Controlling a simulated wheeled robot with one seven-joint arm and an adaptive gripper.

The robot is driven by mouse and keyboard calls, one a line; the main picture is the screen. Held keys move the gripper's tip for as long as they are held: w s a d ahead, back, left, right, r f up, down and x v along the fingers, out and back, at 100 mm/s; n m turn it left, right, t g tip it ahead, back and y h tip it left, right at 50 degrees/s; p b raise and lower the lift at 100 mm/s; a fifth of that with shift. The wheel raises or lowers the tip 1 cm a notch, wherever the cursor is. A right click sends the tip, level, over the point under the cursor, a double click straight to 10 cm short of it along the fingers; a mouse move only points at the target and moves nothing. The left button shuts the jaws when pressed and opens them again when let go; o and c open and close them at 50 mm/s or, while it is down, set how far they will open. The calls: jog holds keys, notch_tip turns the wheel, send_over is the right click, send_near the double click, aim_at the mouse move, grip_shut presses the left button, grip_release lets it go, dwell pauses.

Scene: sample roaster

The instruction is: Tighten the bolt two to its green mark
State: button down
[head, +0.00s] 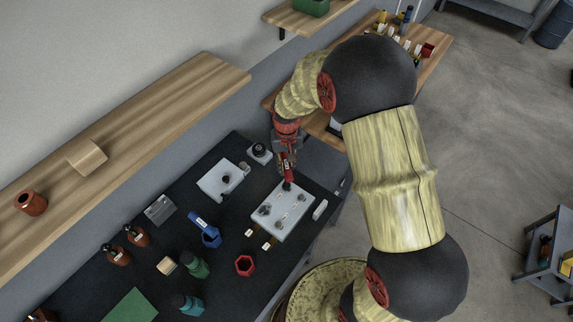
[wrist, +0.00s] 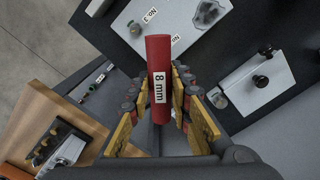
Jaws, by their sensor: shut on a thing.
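My gripper (head: 287,158) is shut on a red tool handle marked "8 mm" (wrist: 159,80), between its yellow finger pads in the wrist view. In the head view the red tool (head: 288,174) points down at the far edge of a pale plate (head: 298,207); its dark lower end is at or just above the plate, and I cannot tell whether it touches a bolt. The plate carries several small dark fittings and shows in the wrist view (wrist: 136,38) with a "No. 3" label. I cannot tell which fitting is bolt two, and no green mark is legible.
A second pale plate (head: 212,184) with a dark knob lies to the left on the black bench (head: 158,236). A blue-handled tool (head: 203,224), a red hexagonal holder (head: 244,265), a green holder (head: 196,265) and brown bottles (head: 137,236) stand nearer. A wooden shelf (head: 130,125) runs along the wall.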

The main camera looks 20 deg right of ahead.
jog(key=shift+m, duration=0.6)
jog(key=shift+m, duration=1.8)
